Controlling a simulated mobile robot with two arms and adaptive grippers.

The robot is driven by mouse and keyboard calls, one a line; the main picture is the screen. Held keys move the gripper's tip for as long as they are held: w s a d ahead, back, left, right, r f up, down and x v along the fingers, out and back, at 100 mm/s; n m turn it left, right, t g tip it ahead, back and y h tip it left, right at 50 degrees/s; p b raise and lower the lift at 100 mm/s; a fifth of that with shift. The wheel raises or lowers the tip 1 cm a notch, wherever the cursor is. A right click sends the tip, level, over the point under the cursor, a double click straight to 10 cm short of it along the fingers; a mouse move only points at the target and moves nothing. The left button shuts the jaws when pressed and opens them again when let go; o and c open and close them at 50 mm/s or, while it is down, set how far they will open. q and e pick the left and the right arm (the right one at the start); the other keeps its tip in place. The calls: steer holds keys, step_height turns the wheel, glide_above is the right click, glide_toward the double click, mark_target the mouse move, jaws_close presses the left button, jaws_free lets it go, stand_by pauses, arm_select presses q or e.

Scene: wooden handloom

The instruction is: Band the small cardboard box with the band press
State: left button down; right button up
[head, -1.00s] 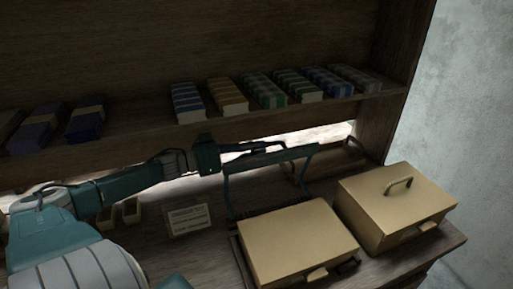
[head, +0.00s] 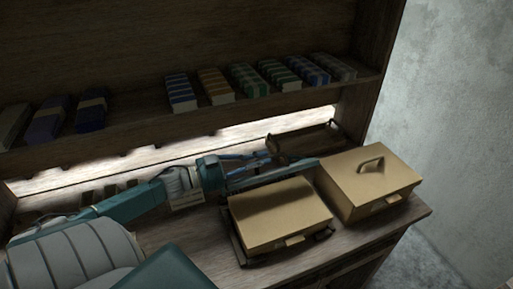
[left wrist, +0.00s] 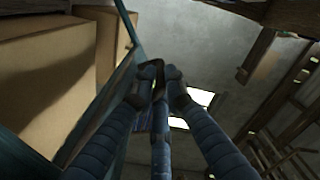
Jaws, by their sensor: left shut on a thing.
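The small cardboard box (head: 278,213) lies flat on the dark base of the band press (head: 240,249). The press's teal bar (head: 290,171) runs low along the box's far edge. My left gripper (head: 262,161) reaches in from the left behind the box and is shut at the press handle. In the left wrist view its fingers (left wrist: 158,84) close together on a dark narrow piece, largely hidden by them. The cardboard (left wrist: 50,75) and the teal bar (left wrist: 97,105) show on the left there. My right gripper is out of view.
A second tan box (head: 345,168) with a handle on its lid stands right of the press, close to it. Behind, a shelf (head: 140,123) carries several banded bundles. A brown object (head: 305,143) lies behind the press. The bench front right is clear.

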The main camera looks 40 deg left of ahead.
mark_target(264, 174)
arm_select(q)
steer(key=d, duration=0.1)
steer(key=s+d+f+m, duration=0.1)
steer(key=d, duration=0.1)
steer(key=shift+s+f+m, duration=0.2)
steer(key=shift+s+m, duration=0.05)
steer(key=shift+m, duration=0.15)
steer(key=s+d+f+m, duration=0.1)
steer(key=s+d+f+m+b, duration=0.1)
steer(key=d+f, duration=0.1)
steer(key=d+f+m, duration=0.1)
steer(key=d+f, duration=0.1)
steer(key=shift+s+d+f+m, duration=0.15)
steer(key=shift+s+f+m, duration=0.1)
steer(key=shift+s+m, duration=0.15)
steer(key=shift+s+d+f+b, duration=0.35)
steer(key=shift+d+f, duration=0.2)
steer(key=shift+f, duration=0.2)
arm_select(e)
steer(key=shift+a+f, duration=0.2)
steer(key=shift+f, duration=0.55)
arm_select(q)
steer(key=shift+f, duration=0.1)
steer(key=c, duration=1.8)
jaws_free()
steer(key=shift+c, duration=0.2)
steer(key=shift+o, duration=0.2)
steer(key=shift+d, duration=0.1)
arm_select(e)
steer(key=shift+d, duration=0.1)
